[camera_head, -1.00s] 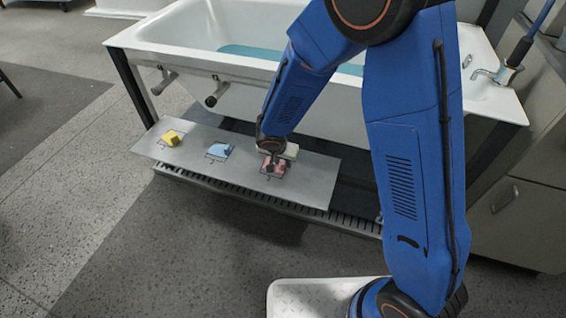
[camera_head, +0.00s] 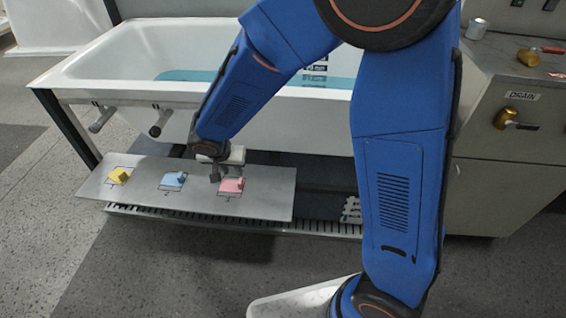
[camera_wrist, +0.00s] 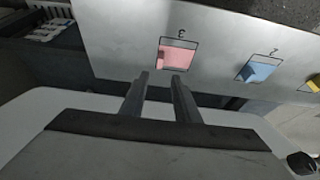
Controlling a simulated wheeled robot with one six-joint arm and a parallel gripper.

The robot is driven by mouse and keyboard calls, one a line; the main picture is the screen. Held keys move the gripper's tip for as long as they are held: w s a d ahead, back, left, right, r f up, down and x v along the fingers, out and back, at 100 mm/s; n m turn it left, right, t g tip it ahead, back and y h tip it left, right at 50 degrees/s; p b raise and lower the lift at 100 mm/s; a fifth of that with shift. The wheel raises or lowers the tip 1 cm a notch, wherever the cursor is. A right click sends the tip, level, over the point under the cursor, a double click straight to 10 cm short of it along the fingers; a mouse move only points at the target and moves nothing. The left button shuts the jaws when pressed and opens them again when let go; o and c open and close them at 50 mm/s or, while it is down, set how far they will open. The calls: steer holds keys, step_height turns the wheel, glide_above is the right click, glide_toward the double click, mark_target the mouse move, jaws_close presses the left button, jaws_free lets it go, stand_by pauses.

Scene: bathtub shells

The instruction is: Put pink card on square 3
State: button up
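The pink card (camera_head: 231,185) lies inside the outlined square 3 (camera_head: 229,196) at the right end of the grey board. It also shows in the wrist view (camera_wrist: 176,57), within the outline beside the number 3 (camera_wrist: 181,33). My gripper (camera_head: 216,177) is just left of and behind the pink card in the head view. In the wrist view its two fingers (camera_wrist: 158,82) stand apart with nothing between them, clear of the card.
The grey board (camera_head: 265,200) also bears a blue card (camera_head: 173,179) on square 2 and a yellow card (camera_head: 119,175) at its left end. A white bathtub (camera_head: 120,75) stands behind the board. A cabinet marked DRAIN (camera_head: 500,170) is at the right.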

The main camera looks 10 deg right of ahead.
steer(key=s+d+r+n, duration=0.1)
steer(key=s+d+r, duration=0.3)
steer(key=d+r, duration=0.45)
steer(key=s+d+r, duration=0.3)
steer(key=d+r, duration=0.3)
steer(key=d, duration=0.6)
steer(key=s+d+r+n, duration=0.1)
steer(key=s+d, duration=0.3)
steer(key=s, duration=0.5)
steer(key=s+d+r+n+y, duration=0.1)
steer(key=s+d+r, duration=0.3)
steer(key=s, duration=0.5)
steer(key=shift+d+r+n+t+y, duration=0.3)
steer(key=shift+d+n, duration=0.2)
steer(key=shift+d, duration=0.2)
